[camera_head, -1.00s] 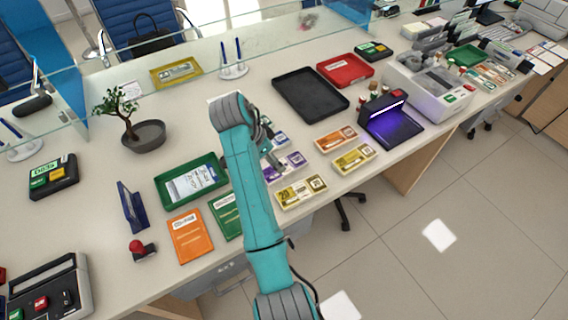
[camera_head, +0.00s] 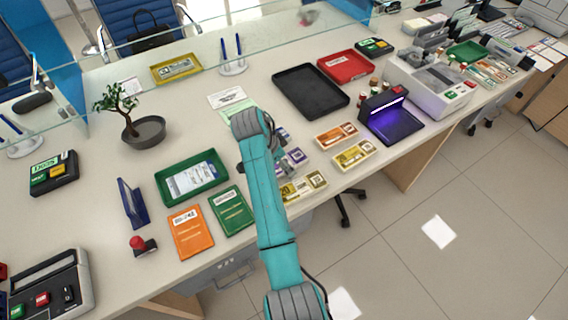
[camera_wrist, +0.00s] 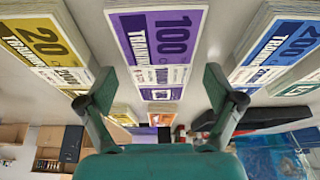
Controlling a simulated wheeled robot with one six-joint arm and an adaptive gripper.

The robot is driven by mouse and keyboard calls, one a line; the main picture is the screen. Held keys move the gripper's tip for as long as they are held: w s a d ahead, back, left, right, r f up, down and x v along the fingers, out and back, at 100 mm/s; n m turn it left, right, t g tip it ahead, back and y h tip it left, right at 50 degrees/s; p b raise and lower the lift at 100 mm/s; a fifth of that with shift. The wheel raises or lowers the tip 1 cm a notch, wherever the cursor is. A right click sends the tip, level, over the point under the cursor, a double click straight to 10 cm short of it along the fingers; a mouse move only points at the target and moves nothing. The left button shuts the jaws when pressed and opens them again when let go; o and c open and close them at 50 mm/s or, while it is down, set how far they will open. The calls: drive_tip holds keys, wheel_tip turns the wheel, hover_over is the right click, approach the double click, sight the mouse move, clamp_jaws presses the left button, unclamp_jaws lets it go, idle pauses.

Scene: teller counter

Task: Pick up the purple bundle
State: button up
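The purple bundle (camera_wrist: 158,48), marked 100, lies flat on the counter in the wrist view, ahead of my gripper and between the lines of its two fingers. In the head view its right part (camera_head: 298,156) shows beside my arm, which hides the rest. My gripper (camera_wrist: 160,90) is open, with its dark green fingers spread wide and nothing held between them. The fingers appear apart from the bundle; the exact gap is hard to tell.
A yellow 20 bundle (camera_wrist: 42,45) and a blue 200 bundle (camera_wrist: 280,45) flank the purple one. An orange bundle (camera_head: 336,137) and another yellow bundle (camera_head: 354,154) lie to the right. A black tray (camera_head: 310,112) is behind them; a green tray (camera_head: 222,171) is left.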

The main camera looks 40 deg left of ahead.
drive_tip(key=c, duration=1.2)
